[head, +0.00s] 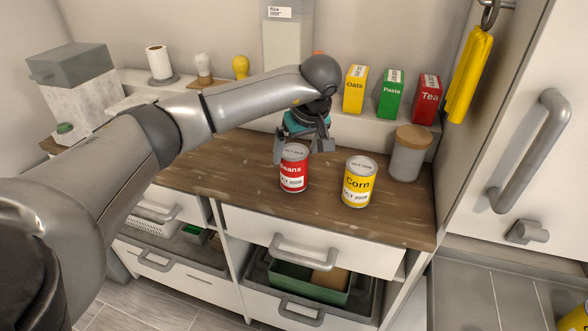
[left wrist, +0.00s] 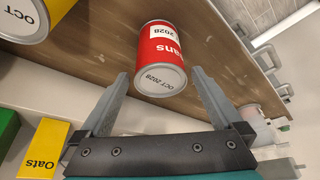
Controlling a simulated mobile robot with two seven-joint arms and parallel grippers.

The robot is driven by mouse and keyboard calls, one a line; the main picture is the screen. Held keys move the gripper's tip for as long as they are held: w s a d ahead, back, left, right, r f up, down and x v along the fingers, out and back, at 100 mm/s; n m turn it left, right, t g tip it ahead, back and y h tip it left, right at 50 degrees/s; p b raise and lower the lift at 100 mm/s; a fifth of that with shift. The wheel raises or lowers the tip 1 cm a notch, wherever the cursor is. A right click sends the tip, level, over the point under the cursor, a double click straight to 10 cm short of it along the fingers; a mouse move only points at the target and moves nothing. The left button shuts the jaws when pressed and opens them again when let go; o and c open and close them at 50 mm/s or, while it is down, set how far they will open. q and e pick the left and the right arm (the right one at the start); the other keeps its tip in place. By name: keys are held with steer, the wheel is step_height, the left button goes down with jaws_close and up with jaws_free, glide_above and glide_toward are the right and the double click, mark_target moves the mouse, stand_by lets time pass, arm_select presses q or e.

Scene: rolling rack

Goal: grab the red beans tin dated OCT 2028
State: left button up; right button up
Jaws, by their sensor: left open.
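The red beans tin (head: 293,172) stands upright on the wooden counter. Its lid reads OCT 2028 in the left wrist view, where the tin (left wrist: 161,55) shows just beyond and between the fingertips. My left gripper (head: 300,148) is open above the tin, its fingers pointing down on either side of the lid. In the left wrist view the gripper (left wrist: 160,76) shows gaps on both sides of the tin, with nothing held. I cannot tell whether the fingertips are below the lid's rim. My right gripper is not in view.
A yellow corn tin (head: 359,182) stands right of the beans tin. A grey canister with a wooden lid (head: 408,153) is farther right. Oats (head: 355,89), pasta (head: 390,94) and tea (head: 427,99) boxes stand on the raised ledge behind. The counter in front of the tins is clear.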

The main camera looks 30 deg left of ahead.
arm_select(q)
steer(key=x, duration=0.4)
steer(key=shift+b, duration=0.3)
jaws_close()
stand_by(0.5)
